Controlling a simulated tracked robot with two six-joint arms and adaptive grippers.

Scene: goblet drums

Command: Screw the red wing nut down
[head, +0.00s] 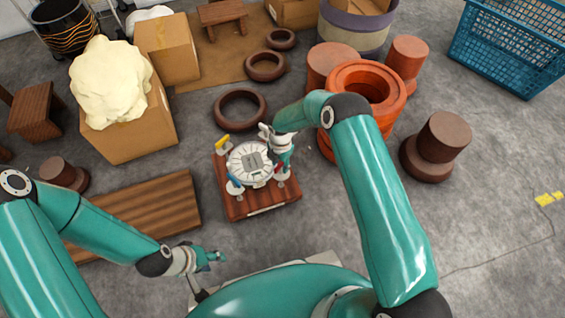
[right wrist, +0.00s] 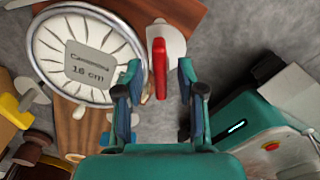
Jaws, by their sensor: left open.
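The red wing nut (right wrist: 159,68) shows in the right wrist view as an upright red bar over a pale round piece beside the drum. The drum (head: 243,152) has a white radial-patterned head, a metal rim and a grey label, and sits on a wooden board (head: 262,203). My right gripper (right wrist: 160,80) is open, with one finger on each side of the red wing nut in the picture; I cannot tell whether they touch it. In the head view my right gripper (head: 281,156) is at the drum's right edge. My left gripper (head: 214,258) is open and empty, below the board.
A yellow wing nut (head: 222,141) and a blue one (head: 235,183) stand around the drum. A dark ring (head: 240,94) lies behind it. Orange pots (head: 348,73) stand behind to the right, a striped plank (head: 150,210) lies left.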

